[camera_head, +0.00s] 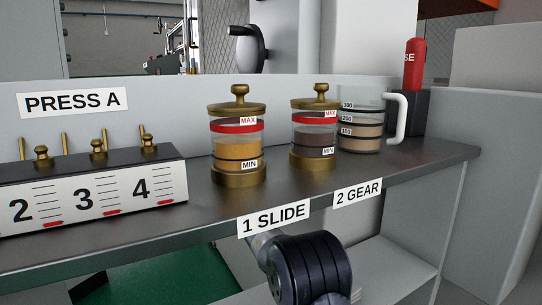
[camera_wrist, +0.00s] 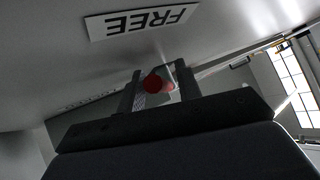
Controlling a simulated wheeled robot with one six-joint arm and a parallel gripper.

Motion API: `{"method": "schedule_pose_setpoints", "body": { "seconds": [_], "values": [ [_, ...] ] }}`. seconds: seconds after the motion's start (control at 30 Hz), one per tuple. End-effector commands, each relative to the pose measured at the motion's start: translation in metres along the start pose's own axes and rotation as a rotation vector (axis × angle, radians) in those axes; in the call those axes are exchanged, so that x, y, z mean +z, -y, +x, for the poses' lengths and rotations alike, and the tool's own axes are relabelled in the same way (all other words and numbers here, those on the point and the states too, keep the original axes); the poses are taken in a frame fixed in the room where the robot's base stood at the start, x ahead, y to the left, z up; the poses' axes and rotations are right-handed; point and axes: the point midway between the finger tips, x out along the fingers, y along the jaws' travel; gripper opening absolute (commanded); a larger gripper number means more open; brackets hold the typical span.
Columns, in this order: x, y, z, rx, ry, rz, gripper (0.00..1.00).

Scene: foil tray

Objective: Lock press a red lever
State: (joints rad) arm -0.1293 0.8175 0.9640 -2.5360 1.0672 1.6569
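In the wrist view, my gripper (camera_wrist: 158,84) shows two dark fingers standing apart. A round red knob (camera_wrist: 153,84) appears between them, with a paler reddish part beside it. A gap shows between the knob and the right finger. I cannot tell whether the knob lies between the fingertips or beyond them, or whether it is the lever's end. In the head view, a red upright handle (camera_head: 414,64) with a label ending in "SE" stands in a black block (camera_head: 409,113) at the right. My gripper is outside the head view.
A "FREE" label (camera_wrist: 140,22) appears upside down on a grey surface in the wrist view. The metal shelf (camera_head: 225,215) carries two brass-capped jars (camera_head: 237,150) (camera_head: 314,140), a measuring jug (camera_head: 362,128) and a numbered box (camera_head: 90,195). A "PRESS A" sign (camera_head: 72,102) is behind.

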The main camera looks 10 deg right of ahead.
Motion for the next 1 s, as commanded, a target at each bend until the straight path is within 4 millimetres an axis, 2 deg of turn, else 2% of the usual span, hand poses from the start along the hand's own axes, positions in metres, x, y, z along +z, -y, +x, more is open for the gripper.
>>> {"method": "schedule_pose_setpoints", "body": {
  "seconds": [0.03,0.4,0.83,1.0],
  "values": [
    [-0.0001,-0.0001,-0.0001,0.000,0.000,0.000,0.29],
    [-0.0003,-0.0001,-0.0002,0.000,0.000,0.000,0.00],
    [-0.0006,0.0002,0.0006,-0.001,0.000,-0.001,0.00],
    [-0.0022,0.0031,0.0075,-0.014,0.003,-0.011,0.00]
  ]
}}
